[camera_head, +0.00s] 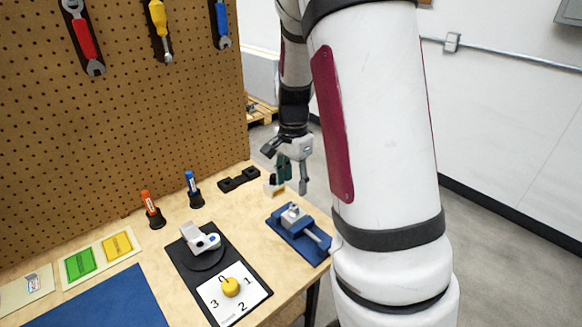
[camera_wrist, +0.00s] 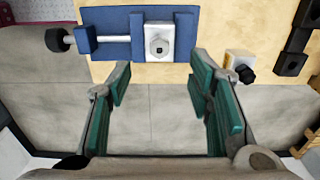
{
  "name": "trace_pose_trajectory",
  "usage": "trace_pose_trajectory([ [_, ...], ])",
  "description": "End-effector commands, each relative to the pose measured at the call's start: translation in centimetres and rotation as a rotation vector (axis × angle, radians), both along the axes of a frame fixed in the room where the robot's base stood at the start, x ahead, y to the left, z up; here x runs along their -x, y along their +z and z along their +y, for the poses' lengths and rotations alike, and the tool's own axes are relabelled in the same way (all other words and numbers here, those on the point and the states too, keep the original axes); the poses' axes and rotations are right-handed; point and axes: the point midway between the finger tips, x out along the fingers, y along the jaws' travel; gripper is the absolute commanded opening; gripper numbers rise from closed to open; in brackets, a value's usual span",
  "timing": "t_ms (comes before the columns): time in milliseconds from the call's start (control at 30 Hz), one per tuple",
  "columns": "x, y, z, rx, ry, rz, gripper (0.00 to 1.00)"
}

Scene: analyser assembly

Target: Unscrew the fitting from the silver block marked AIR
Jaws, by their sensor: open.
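A silver block (camera_head: 293,215) sits clamped in a blue vise (camera_head: 284,228) near the table's right edge. In the wrist view the block (camera_wrist: 160,40) is at top centre, with a small round dark feature on its face; I cannot tell whether it is a fitting or an open port. The AIR marking is not readable. My gripper (camera_head: 292,178) is open and empty above the table, behind the vise in the head view. In the wrist view my gripper (camera_wrist: 160,80) has its green-padded fingers spread wide, just short of the block and not touching it.
A small pale block with a black knob (camera_wrist: 246,74) lies close by the right finger. A black holder (camera_head: 239,179) stands near the back edge. A dial board (camera_head: 232,287), a white device (camera_head: 200,238) and two upright markers are further left. A pegboard with tools rises behind.

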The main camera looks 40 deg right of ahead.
Motion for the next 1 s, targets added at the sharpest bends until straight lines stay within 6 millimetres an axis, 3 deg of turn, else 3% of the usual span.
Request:
trace_pose_trajectory([
  [300,0.0,-5.7,0.0,-0.001,0.000,0.002,0.47],
  [500,0.0,-7.9,0.0,-0.001,0.000,0.001,0.47],
  [933,0.0,-8.7,0.0,0.000,0.001,-0.001,0.47],
  [1000,0.0,-8.7,0.0,0.000,0.001,-0.001,0.34],
])
